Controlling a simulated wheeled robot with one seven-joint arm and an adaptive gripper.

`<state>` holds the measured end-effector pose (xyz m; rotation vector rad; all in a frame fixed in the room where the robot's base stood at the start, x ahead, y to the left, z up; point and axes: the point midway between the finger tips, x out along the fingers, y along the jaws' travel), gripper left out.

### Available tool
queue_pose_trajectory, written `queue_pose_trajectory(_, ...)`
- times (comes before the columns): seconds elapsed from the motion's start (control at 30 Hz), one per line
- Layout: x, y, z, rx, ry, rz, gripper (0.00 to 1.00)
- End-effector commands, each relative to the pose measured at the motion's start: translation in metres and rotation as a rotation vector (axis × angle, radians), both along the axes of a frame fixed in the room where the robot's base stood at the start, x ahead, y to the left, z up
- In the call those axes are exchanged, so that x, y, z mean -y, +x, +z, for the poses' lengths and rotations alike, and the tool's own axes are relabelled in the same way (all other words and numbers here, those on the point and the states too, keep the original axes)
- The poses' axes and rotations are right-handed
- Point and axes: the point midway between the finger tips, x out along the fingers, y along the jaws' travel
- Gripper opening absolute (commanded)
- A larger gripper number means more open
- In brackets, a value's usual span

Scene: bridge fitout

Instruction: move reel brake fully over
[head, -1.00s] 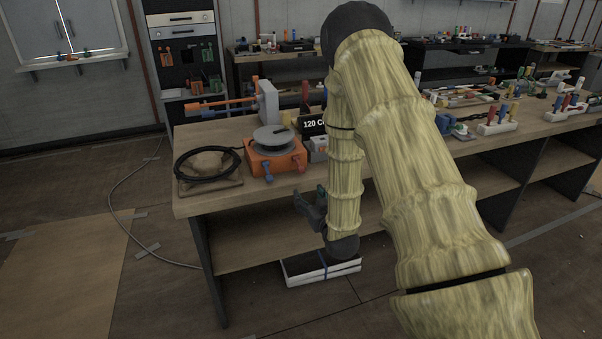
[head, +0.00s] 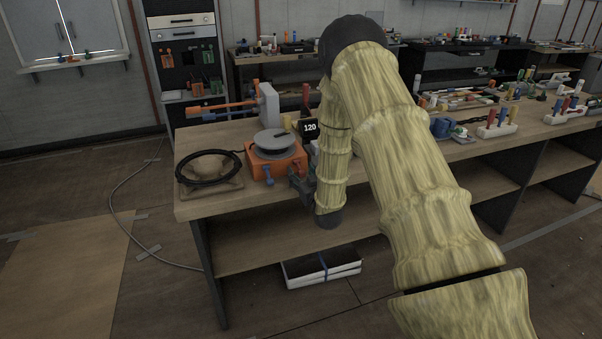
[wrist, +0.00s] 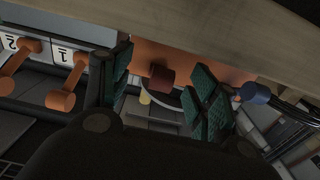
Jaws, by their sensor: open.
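The cable reel unit is an orange box (head: 278,162) with a grey reel (head: 274,141) on top, at the left end of the bench. A blue lever (head: 268,173) hangs on its front left. My gripper (head: 298,181) is at the box's front right corner, below the bench-top level of the reel. In the wrist view my gripper (wrist: 160,88) is open, its green pads apart, with a dark red knob (wrist: 161,77) on the orange face between them. A blue knob (wrist: 256,93) lies outside the right finger. I cannot tell which knob is the brake.
Orange levers (wrist: 60,98) on plates marked 1 and 2 are left of my gripper in the wrist view. A coiled black cable (head: 208,168) lies left of the reel. The bench edge (head: 230,211) runs close by.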

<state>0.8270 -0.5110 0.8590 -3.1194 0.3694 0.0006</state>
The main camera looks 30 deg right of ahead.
Motion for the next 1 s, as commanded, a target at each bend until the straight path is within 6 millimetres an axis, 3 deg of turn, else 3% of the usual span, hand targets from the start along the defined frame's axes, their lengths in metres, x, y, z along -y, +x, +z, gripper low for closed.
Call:
queue_pose_trajectory(0.37, 0.0012, 0.0046, -0.0001, 0.0, 0.0, 0.0, 0.6)
queue_pose_trajectory(0.63, 0.0014, 0.0044, -0.0001, 0.0, 0.0, 0.0, 0.14)
queue_pose_trajectory(1.0, 0.0022, 0.0058, -0.0087, 0.065, -0.016, -0.001, 0.14)
